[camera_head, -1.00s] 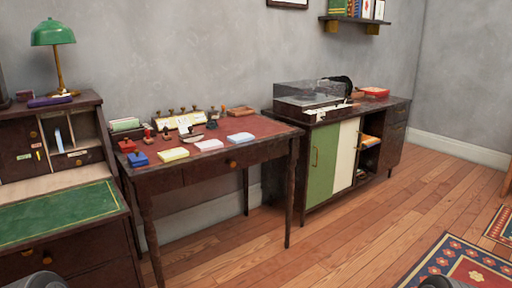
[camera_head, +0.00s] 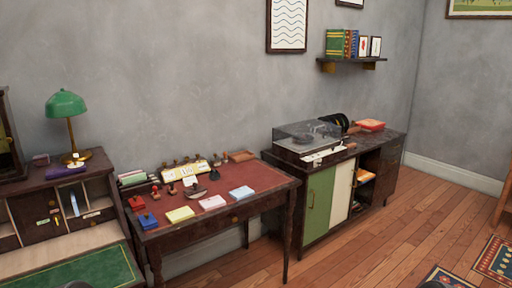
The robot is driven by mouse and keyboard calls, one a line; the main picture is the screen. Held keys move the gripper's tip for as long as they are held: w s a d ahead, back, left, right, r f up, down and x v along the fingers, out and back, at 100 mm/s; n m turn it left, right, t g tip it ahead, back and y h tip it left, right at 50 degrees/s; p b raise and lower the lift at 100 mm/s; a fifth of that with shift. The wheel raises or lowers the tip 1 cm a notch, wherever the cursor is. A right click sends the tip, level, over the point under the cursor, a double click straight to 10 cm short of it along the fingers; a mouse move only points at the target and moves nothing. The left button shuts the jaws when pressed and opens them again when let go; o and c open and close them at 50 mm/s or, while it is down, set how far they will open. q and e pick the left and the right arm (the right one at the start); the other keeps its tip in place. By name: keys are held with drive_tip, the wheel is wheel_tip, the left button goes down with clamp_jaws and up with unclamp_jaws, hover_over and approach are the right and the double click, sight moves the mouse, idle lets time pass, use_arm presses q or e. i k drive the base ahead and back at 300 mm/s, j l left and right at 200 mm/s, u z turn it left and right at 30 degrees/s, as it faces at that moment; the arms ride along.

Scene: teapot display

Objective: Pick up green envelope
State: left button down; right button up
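I cannot pick out a green envelope for certain. A small green-and-white stack (camera_head: 131,178) stands at the back left corner of the red-topped table (camera_head: 253,179); whether it holds envelopes is too small to tell. Flat yellow (camera_head: 180,214), pink (camera_head: 212,202) and pale blue (camera_head: 241,193) paper stacks lie along the table's front.
Stamps and a card rack (camera_head: 182,171) stand along the table's back. A desk (camera_head: 85,270) with a green lamp (camera_head: 66,105) is at left. A cabinet (camera_head: 320,205) with a record player (camera_head: 307,138) is at right. The wooden floor (camera_head: 400,225) in front is mostly clear.

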sight(141, 177)
drive_tip(key=i+j+z, duration=0.1)
drive_tip(key=i+j, duration=0.15)
drive_tip(key=i+j+z, duration=0.15)
drive_tip(key=j, duration=0.2)
drive_tip(key=i+j+z, duration=0.1)
drive_tip(key=i+j, duration=0.15)
drive_tip(key=i+j+z, duration=0.15)
drive_tip(key=j, duration=0.35)
drive_tip(key=i+j+z, duration=0.1)
drive_tip(key=j, duration=0.25)
drive_tip(key=i, duration=0.1)
